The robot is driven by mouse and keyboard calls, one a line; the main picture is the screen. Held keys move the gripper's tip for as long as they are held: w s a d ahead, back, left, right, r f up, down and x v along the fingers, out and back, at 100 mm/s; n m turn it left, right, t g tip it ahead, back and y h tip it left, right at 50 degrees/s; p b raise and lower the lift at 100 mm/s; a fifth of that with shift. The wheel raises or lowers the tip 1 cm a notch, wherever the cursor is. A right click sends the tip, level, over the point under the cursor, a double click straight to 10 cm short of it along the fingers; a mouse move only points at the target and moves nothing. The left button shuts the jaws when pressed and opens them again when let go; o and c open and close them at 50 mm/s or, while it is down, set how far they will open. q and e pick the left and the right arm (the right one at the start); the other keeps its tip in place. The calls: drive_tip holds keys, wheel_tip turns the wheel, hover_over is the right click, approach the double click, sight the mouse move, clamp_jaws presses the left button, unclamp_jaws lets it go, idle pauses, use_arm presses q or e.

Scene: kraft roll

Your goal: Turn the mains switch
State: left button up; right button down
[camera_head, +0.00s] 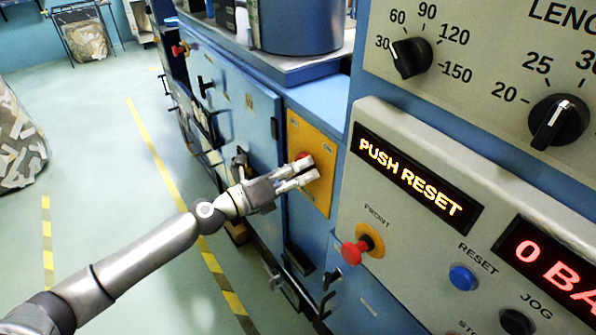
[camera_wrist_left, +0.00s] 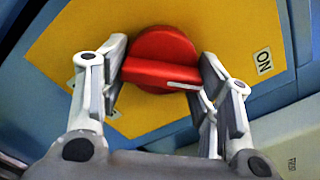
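The mains switch (camera_head: 304,156) is a red rotary knob on a yellow plate (camera_head: 323,190) on the blue machine front. In the left wrist view its round red base and raised bar handle (camera_wrist_left: 155,72) fill the middle. A white mark is on the bar's right end, and an ON label (camera_wrist_left: 264,62) is to the right on the plate. My left gripper (camera_head: 311,169) is at the switch, its fingers apart, one near each end of the bar. I cannot tell whether they touch it. The fingertips hide parts of the knob's edges. My right gripper is not in view.
A grey control panel (camera_head: 400,235) juts out right of the switch, with a red push button (camera_head: 354,251), a blue RESET button (camera_head: 463,277) and a display reading PUSH RESET (camera_head: 418,177). Black dials are above. Door handles line the blue cabinet. Open floor lies left.

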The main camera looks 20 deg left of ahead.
use_arm(q)
drive_tip(key=o, duration=0.4)
drive_tip(key=shift+v, duration=6)
